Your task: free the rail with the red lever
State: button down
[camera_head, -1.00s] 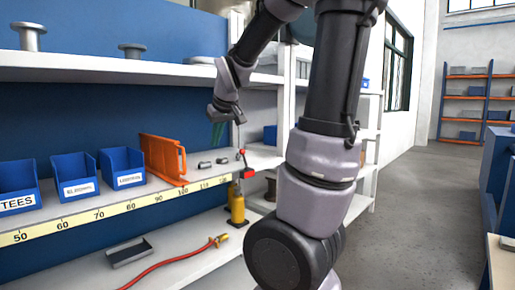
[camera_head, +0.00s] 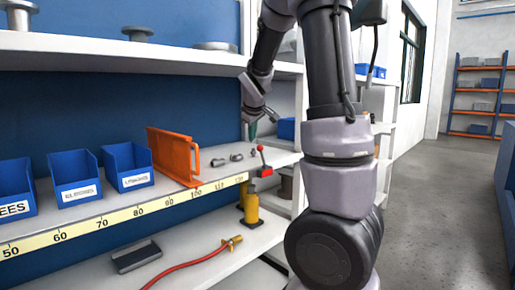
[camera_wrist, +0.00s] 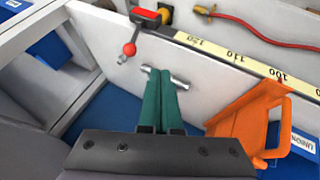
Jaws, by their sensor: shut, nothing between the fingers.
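The red lever has a red block (camera_head: 265,171) on the front shelf edge and a round red knob (camera_head: 259,148) on a thin stem above it. In the wrist view the knob (camera_wrist: 129,49) and block (camera_wrist: 146,15) lie up and left of my fingers. The rail with a yellow number scale (camera_head: 140,208) runs along the shelf edge. My gripper (camera_head: 253,130) has green fingers pointing down over the shelf, close to the knob in the picture. In the wrist view its fingers (camera_wrist: 160,72) are together and empty, apart from the knob.
An orange bracket (camera_head: 172,157) stands on the shelf left of the lever. Small grey fittings (camera_head: 218,162) lie between them. Blue bins (camera_head: 128,168) stand farther left. A yellow cylinder (camera_head: 251,205) and red hose (camera_head: 200,258) are below. The upper shelf (camera_head: 120,45) overhangs.

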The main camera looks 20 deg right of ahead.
aim_at(261, 146)
jog(key=w+d+f, duration=0.5)
jog(key=w+f, duration=0.1)
jog(key=w, duration=0.1)
jog(key=shift+w+d+f, duration=0.15)
jog(key=shift+w+f, duration=0.1)
jog(key=shift+f, duration=0.1)
jog(key=shift+d+r, duration=0.1)
jog(key=shift+d, duration=0.05)
dwell(0.4)
jog(key=shift+w+d+r+m+g+y, duration=0.2)
jog(key=shift+d+r+y, duration=0.1)
jog(key=shift+d+y, duration=0.2)
jog(key=shift+w+d+r+m+g+y, duration=0.25)
jog(key=shift+d+y, duration=0.15)
jog(key=shift+d, duration=0.2)
jog(key=w+d+g+y, duration=0.1)
jog(key=w+d+y, duration=0.1)
jog(key=d, duration=0.4)
jog(key=shift+r+m+y, duration=0.35)
jog(key=shift+r+y, duration=0.1)
jog(key=shift+y, duration=0.05)
